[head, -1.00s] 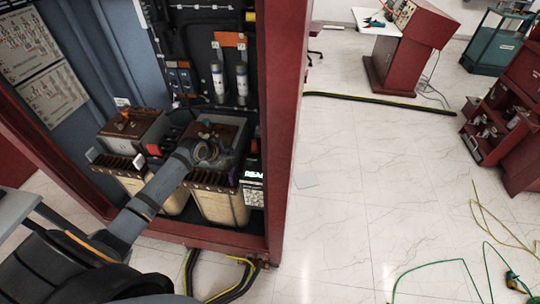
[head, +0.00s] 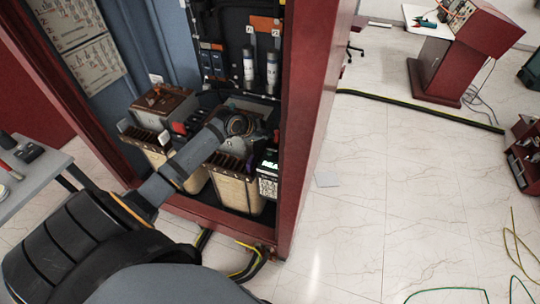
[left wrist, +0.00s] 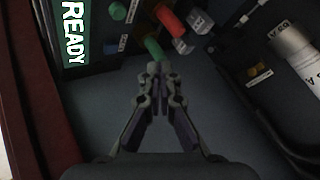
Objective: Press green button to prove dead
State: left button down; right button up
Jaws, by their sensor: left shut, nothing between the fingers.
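My left gripper (left wrist: 158,70) is shut and empty in the left wrist view. Its fingertips point at a green button (left wrist: 154,48) and lie right at its lower edge; I cannot tell whether they touch it. A red button (left wrist: 172,22) and another green piece (left wrist: 118,11) sit beyond it. A screen reading READY (left wrist: 75,32) glows at the upper left. In the head view the lit screen (head: 270,163) is on a small unit at the cabinet's right side. My left wrist (head: 240,125) reaches into the cabinet, and its fingers are mostly hidden there. My right gripper is not seen.
The red cabinet's frame (head: 312,130) stands close to the right of my arm. Two transformers (head: 160,108) and fuse tubes (head: 272,70) are inside. Cables (head: 245,262) lie at the cabinet's foot. A grey table (head: 35,175) is at the left. The tiled floor at the right is mostly clear.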

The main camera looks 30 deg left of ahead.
pick_arm(q)
jog(key=b, duration=0.4)
send_over(268, 154)
notch_tip(268, 154, down, 6)
jog(key=shift+r, duration=0.15)
jog(key=shift+f+b, duration=0.45)
jog(key=shift+f, duration=0.2)
dwell(0.4)
jog(key=shift+f, duration=0.35)
jog(key=shift+f+b, duration=0.4)
jog(key=shift+f, duration=0.1)
dwell(0.5)
jog(key=shift+r, duration=0.15)
jog(key=shift+r+p, duration=0.8)
jog(key=shift+p, duration=0.05)
